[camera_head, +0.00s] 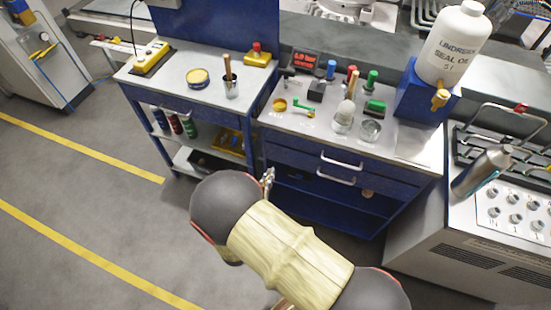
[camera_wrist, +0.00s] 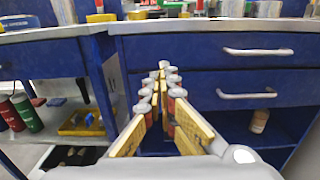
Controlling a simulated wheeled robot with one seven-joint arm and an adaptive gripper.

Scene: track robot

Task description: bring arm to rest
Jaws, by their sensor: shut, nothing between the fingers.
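My gripper (camera_wrist: 164,68) shows in the wrist view with its two fingers reaching forward and meeting at the tips, with nothing between them. It points at the blue drawer cabinet (camera_wrist: 220,60), below the edge of its worktop. In the head view my arm reaches up from the bottom middle, and the gripper (camera_head: 268,176) is mostly hidden behind my dark wrist joint, with only a small part showing. It is in front of the cabinet's left side. Whether it touches the cabinet cannot be told.
A blue cart (camera_head: 190,90) stands at the left. A grey machine with a silver cylinder (camera_head: 482,172) is at the right. The floor (camera_head: 90,190) at the left is clear.

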